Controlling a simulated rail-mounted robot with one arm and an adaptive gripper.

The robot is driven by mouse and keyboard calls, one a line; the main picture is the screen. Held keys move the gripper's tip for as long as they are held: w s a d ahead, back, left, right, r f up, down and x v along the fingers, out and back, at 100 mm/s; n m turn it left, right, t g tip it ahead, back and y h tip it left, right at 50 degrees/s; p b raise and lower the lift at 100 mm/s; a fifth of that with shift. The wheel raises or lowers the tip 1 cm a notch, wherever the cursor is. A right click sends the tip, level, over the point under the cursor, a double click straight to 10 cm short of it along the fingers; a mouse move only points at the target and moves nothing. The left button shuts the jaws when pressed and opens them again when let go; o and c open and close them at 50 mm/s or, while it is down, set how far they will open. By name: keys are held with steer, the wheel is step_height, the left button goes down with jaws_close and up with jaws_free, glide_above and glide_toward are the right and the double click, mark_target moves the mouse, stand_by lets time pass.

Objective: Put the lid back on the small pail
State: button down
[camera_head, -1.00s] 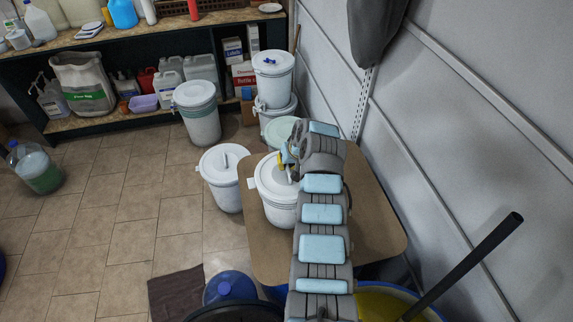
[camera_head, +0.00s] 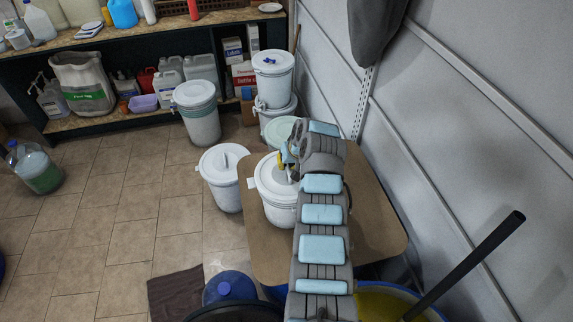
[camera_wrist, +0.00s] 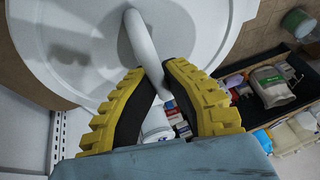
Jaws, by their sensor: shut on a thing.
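A small white pail (camera_head: 283,213) stands on the brown table, partly hidden by my arm. A white round lid (camera_head: 268,177) is at its top; I cannot tell whether it is fully seated or slightly above the rim. In the wrist view the lid (camera_wrist: 85,40) fills the upper left, with its white bar handle (camera_wrist: 146,48) running down between the yellow fingers. My gripper (camera_wrist: 155,80) is shut on this handle. In the head view my gripper (camera_head: 285,160) is over the lid, mostly hidden behind my arm.
The brown table (camera_head: 375,215) is bare right of my arm, beside the grey wall (camera_head: 480,110). A lidded white pail (camera_head: 222,195) stands on the floor to the left. Other pails (camera_head: 198,122) and a stack (camera_head: 273,82) stand behind. A blue container (camera_head: 229,288) is in front.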

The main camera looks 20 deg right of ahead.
stand_by(0.3)
steer(key=c, duration=0.6)
jaws_free()
steer(key=shift+r+p, duration=0.65)
steer(key=shift+r, duration=2.9)
jaws_close()
steer(key=shift+f+b, duration=1.4)
steer(key=shift+f, duration=1.9)
